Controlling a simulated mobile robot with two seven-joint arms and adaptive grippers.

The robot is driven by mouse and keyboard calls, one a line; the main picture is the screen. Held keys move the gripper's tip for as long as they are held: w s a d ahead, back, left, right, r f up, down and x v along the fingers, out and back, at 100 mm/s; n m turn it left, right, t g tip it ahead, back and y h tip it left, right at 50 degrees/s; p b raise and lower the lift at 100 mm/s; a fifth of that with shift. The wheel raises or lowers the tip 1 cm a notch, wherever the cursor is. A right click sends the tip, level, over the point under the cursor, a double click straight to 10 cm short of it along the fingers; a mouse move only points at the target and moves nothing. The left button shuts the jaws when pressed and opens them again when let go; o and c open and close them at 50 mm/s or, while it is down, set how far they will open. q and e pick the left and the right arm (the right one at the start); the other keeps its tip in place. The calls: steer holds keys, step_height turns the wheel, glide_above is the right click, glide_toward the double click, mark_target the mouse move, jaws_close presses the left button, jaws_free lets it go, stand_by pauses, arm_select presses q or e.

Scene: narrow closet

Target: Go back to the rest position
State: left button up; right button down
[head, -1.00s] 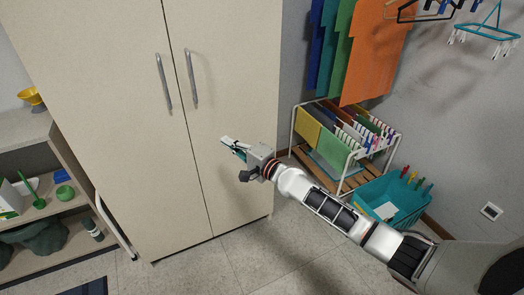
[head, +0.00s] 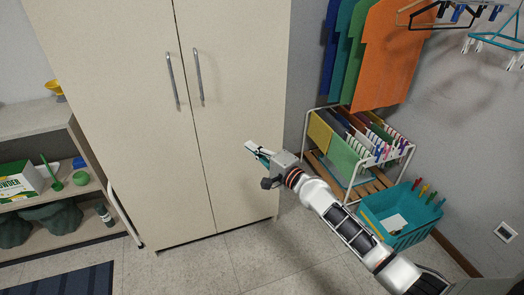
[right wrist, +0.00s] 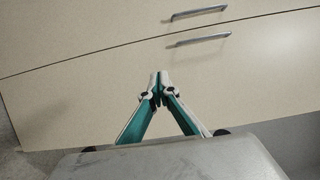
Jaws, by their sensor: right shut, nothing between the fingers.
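My right gripper (head: 256,152) is in front of the right door of a tall beige cabinet (head: 150,150), with its arm coming in from the lower right. In the right wrist view its fingers (right wrist: 158,76) meet at the tips, shut with nothing between them. The cabinet's two doors are closed, and its two grey handles (head: 199,77) are apart from the gripper, up and to the left of it. The handles also show in the right wrist view (right wrist: 198,39), beyond the fingertips. My left gripper is not in view.
An open shelf (head: 35,125) with a powder box and green items stands at the left. A white drying rack (head: 355,185), a teal basket (head: 400,220) and hanging coloured garments (head: 385,55) are at the right. The tiled floor (head: 205,265) before the cabinet is clear.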

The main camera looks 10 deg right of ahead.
steer(key=s+d+f+n+g+h, duration=0.1)
steer(key=s+d+f+n+h, duration=0.1)
steer(key=s+f+n, duration=0.3)
steer(key=s+d+f+n+g+h, duration=0.2)
steer(key=s+d+f+n, duration=0.2)
steer(key=s+f, duration=0.7)
steer(key=s+d+f+n+g+h, duration=0.1)
steer(key=s+f+n, duration=0.6)
steer(key=s, duration=1.4)
step_height(320, 180, down, 2)
steer(key=shift+s+d+f+g+h, duration=0.1)
steer(key=shift+s+d+g+h, duration=0.3)
steer(key=shift+d, duration=0.85)
steer(key=shift+w, duration=0.15)
